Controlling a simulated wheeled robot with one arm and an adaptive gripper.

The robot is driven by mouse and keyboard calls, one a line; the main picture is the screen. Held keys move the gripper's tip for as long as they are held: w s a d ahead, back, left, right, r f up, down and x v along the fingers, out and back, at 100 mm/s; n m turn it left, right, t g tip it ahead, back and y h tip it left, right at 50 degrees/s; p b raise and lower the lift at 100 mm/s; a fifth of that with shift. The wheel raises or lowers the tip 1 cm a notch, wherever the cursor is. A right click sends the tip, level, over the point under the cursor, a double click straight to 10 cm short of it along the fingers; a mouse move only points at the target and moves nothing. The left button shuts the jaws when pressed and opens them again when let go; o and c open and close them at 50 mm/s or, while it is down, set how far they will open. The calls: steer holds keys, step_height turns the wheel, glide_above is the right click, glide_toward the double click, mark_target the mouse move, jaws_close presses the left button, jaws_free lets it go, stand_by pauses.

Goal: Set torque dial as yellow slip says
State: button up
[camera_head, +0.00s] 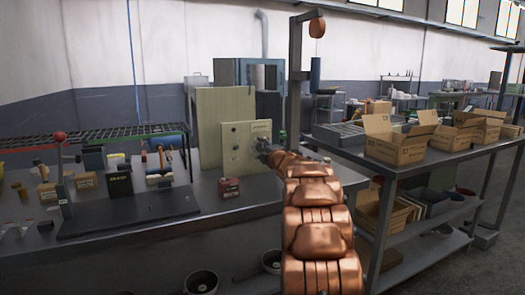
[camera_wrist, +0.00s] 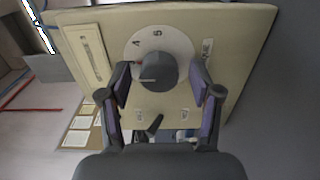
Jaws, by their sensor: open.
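The torque dial (camera_wrist: 157,72) is a dark grey round knob on a pale scale plate (camera_wrist: 181,42), with the figures 4 and 5 readable near its top in the wrist view. A light pointer line and a small red mark show at the knob's left. My gripper (camera_wrist: 162,80) is open, with one finger on each side of the knob; I cannot tell whether they touch it. In the head view my gripper (camera_head: 262,145) is at the right part of the cream panel (camera_head: 232,150), and the dial is hidden. I cannot pick out a yellow slip for certain.
Pale papers on a brown board (camera_wrist: 95,136) show at the wrist view's lower left. A lever press (camera_head: 60,165) stands left; open cartons (camera_head: 400,140) stand on the right table.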

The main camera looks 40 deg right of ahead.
steer(key=shift+s, duration=0.15)
steer(key=shift+s+a+r, duration=0.15)
steer(key=shift+s+a, duration=0.1)
steer(key=shift+s, duration=0.3)
steer(key=v, duration=1)
steer(key=shift+s, duration=0.2)
steer(key=shift+a, duration=0.15)
